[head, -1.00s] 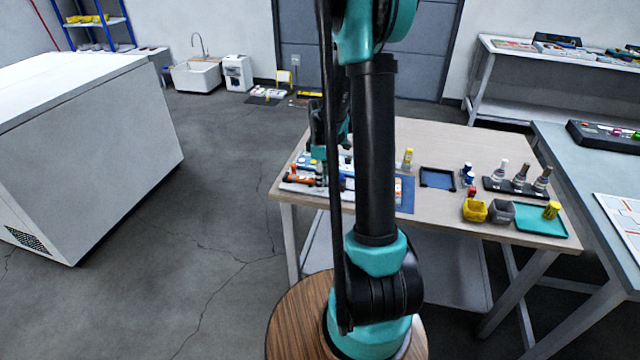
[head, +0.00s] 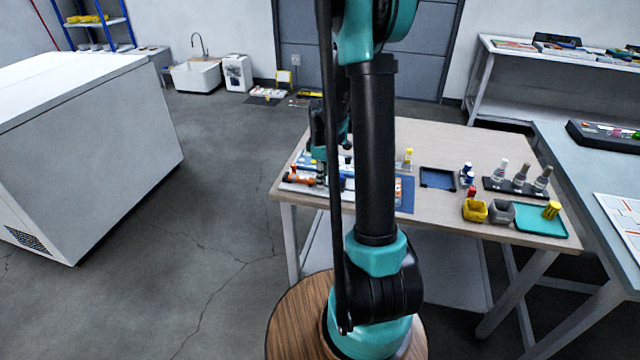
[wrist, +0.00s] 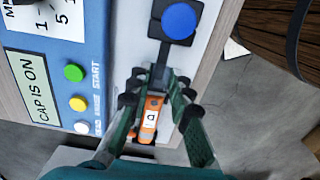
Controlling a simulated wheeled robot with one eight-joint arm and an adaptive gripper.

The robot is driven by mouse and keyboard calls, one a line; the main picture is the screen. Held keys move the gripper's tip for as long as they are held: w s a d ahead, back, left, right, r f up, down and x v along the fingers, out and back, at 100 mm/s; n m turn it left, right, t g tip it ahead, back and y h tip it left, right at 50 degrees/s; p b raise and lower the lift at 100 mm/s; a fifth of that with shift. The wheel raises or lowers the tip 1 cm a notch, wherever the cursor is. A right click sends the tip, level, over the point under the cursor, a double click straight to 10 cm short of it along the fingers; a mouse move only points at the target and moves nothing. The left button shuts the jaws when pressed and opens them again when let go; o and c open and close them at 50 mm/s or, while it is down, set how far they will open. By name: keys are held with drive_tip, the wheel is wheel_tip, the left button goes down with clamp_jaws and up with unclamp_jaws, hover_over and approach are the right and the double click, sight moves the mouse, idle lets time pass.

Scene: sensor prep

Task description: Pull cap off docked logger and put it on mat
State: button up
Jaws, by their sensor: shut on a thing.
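In the wrist view the orange logger (wrist: 149,118) with a white label lies on the light dock between my fingers. My gripper (wrist: 157,84) is shut at its upper end, where a dark part that looks like the cap (wrist: 158,74) shows; the fingers partly hide it. In the head view my gripper (head: 320,178) is low over the dock, at the right end of the orange logger (head: 302,180). A flat blue mat (head: 406,196) lies right of the dock, partly behind my arm.
A blue round knob (wrist: 178,23) on a dark base stands close beyond my fingertips. A yellow-topped bottle (head: 407,158) stands behind the mat. A dark-rimmed tray (head: 437,179), small bins (head: 474,211) and a teal tray (head: 540,222) stand further right. The table's left edge is near.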

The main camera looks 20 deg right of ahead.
drive_tip(key=shift+s+d, duration=0.3)
drive_tip(key=shift+d, duration=0.25)
drive_tip(key=shift+s+d, duration=0.3)
drive_tip(key=shift+d, duration=0.2)
idle(0.8)
idle(0.3)
drive_tip(key=shift+r, duration=2.75)
drive_tip(key=shift+s+a, duration=0.1)
